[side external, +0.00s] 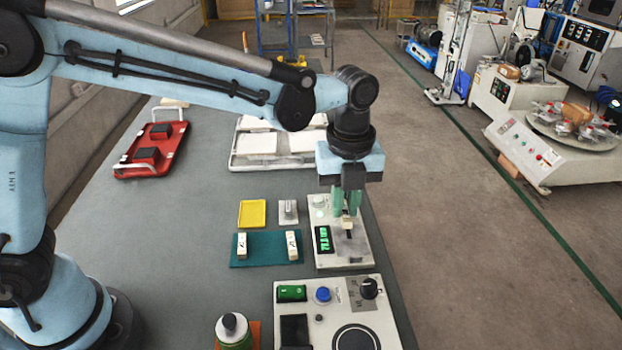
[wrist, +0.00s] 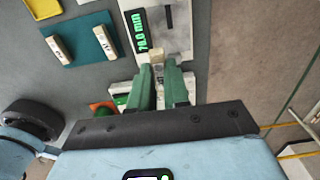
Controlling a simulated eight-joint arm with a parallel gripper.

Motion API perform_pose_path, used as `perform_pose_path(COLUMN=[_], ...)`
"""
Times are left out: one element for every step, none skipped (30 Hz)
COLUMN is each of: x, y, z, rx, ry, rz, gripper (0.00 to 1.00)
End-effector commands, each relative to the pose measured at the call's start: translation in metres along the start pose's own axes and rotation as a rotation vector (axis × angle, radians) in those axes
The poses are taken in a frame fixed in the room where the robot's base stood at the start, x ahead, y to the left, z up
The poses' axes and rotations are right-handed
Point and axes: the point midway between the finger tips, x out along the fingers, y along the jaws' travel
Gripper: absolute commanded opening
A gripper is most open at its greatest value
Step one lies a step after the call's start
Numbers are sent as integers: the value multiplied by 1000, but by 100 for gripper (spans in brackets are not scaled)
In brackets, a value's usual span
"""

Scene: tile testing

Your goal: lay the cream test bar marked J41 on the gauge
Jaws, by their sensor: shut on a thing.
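My gripper (side external: 346,211), with green fingers, points down over the gauge (side external: 326,206), a white instrument with a lit green display. It is shut on a cream bar (side external: 347,224), whose lower end shows below the fingertips. In the wrist view the bar (wrist: 157,55) shows as a small pale end between the fingertips (wrist: 157,66). Its marking is hidden, so I cannot tell if it is J41. The bar is above or at the gauge's grey rest (side external: 352,247); I cannot tell if they touch. The gauge (wrist: 178,40) display shows a millimetre reading.
A teal mat (side external: 267,249) left of the gauge holds two cream bars (side external: 242,246) (side external: 292,245) with unreadable dark marks. A yellow tray (side external: 252,214) and a small grey block (side external: 288,211) lie behind it. A control box (side external: 335,308) stands in front. A red tray (side external: 152,150) lies far left.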

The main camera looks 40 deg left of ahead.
Motion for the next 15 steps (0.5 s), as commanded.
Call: perform_pose_path(x=[4,5,8,9,10,11,12,13,14,15,17,19,21,23,26], y=[-6,-9,-13,-15,-16,-18,-19,-20,-20,-21,-21,-21,-21,-21,-21], z=[6,9,12,14,16,18,18,19,20,20,20,20,20,20,20], rx=[0,1,3,4,4,5,5,6,6,6,7,7,7,7,7], ry=[0,0,0,0,0,0,0,0,0,0,0,0,0,0,0], rz=[0,0,0,0,0,0,0,0,0,0,0,0,0,0,0], gripper=[0,0,0,0,0,0,0,0,0,0,0,0,0,0,0])
